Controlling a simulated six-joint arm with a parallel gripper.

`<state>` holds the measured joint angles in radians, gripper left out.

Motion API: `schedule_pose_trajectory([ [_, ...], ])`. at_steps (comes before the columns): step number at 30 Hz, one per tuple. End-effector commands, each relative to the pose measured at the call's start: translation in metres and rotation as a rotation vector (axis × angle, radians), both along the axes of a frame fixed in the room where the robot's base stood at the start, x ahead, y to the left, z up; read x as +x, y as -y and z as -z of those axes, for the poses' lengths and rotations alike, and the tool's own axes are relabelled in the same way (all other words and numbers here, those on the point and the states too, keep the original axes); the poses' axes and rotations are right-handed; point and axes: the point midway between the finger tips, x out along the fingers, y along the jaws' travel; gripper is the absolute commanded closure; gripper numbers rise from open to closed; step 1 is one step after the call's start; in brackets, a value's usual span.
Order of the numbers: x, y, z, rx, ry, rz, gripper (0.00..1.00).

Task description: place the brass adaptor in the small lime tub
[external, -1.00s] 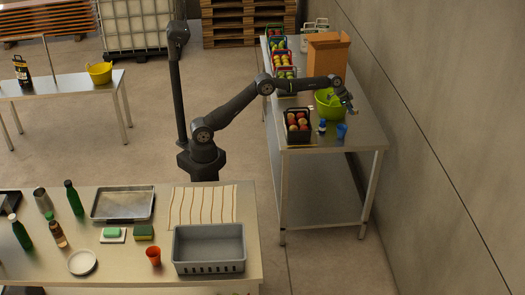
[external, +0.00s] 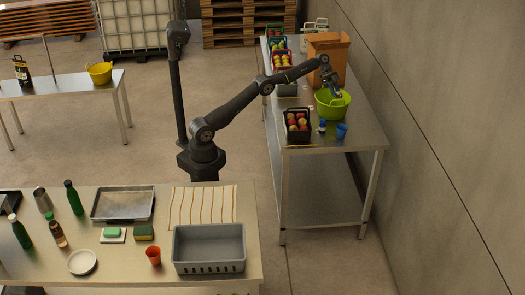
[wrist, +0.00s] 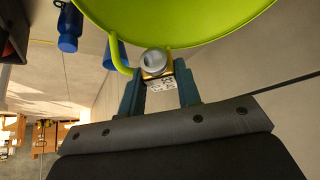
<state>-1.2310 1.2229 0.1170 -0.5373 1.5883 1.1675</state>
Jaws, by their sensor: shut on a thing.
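The lime tub (external: 329,112) stands on the steel bench by the wall. In the wrist view its green side (wrist: 190,22) fills the top, with a looped handle at left. My gripper (external: 337,92) is at the tub's far rim in the external view; I cannot tell whether it is over the opening. In the wrist view my gripper (wrist: 161,80) is shut on the brass adaptor (wrist: 155,66), which has a grey round end and a printed label. The adaptor overlaps the tub's edge in that view; contact is unclear. In the external view the adaptor is too small to make out.
A black crate of red and pale fruit (external: 298,122) stands left of the tub. A blue bottle (external: 322,126) and a blue cup (external: 341,131) stand in front. A tall cardboard box (external: 328,52) is behind, and the wall is close at right.

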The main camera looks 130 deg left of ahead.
Motion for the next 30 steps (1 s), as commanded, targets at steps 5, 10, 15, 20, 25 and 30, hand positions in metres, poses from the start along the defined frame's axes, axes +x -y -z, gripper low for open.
schedule_pose_trajectory([
  [5, -0.004, -0.001, 0.003, -0.001, 0.0, 0.001, 0.95],
  [10, -0.004, -0.001, 0.014, -0.003, -0.001, 0.001, 0.95],
  [15, -0.004, 0.0, 0.036, -0.004, -0.001, 0.0, 0.95],
  [20, -0.004, 0.0, 0.051, -0.002, -0.001, 0.0, 0.95],
  [25, -0.004, -0.001, 0.053, 0.0, 0.0, 0.0, 0.95],
  [30, -0.004, -0.001, 0.054, 0.0, 0.0, 0.0, 0.95],
])
